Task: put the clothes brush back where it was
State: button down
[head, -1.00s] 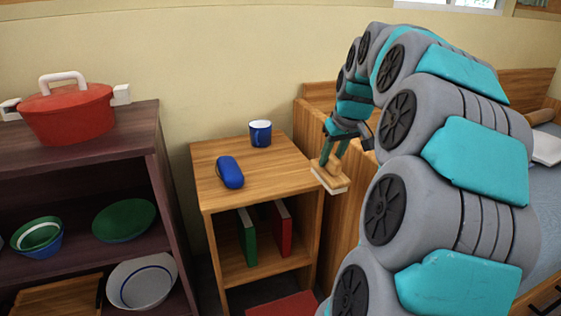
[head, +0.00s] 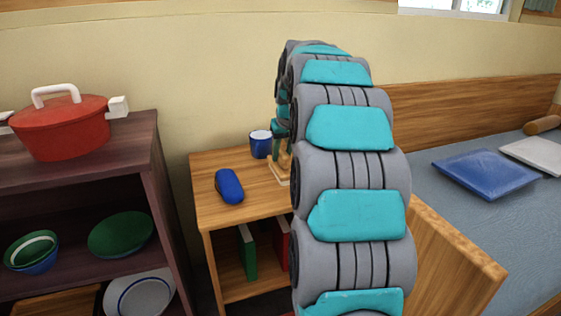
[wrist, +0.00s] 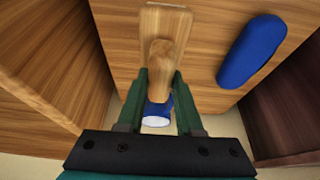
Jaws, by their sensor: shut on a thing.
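The clothes brush (head: 280,171) is pale wood with a knob-like handle. It is over the right part of the small wooden table's top (head: 250,196), to the right of the blue case and in front of the blue mug. My gripper (head: 282,142) comes from above and is partly hidden by my arm. In the wrist view, the fingers (wrist: 160,88) are shut on the handle of the brush (wrist: 168,22). I cannot tell whether the brush touches the tabletop.
A blue case (head: 229,186) lies at the table's left, and a blue mug (head: 260,144) stands at the back. Green and red books stand on the shelf below. A dark shelf (head: 150,140) with a red pot (head: 60,127) is left. A bed (head: 450,210) is right.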

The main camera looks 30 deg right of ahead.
aim_at(281, 163)
jog(key=shift+w+a, duration=0.1)
jog(key=shift+w, duration=0.15)
jog(key=shift+f, duration=1.75)
jog(key=c, duration=0.6)
grip_release()
jog(key=shift+f, duration=0.1)
jog(key=shift+o, duration=0.2)
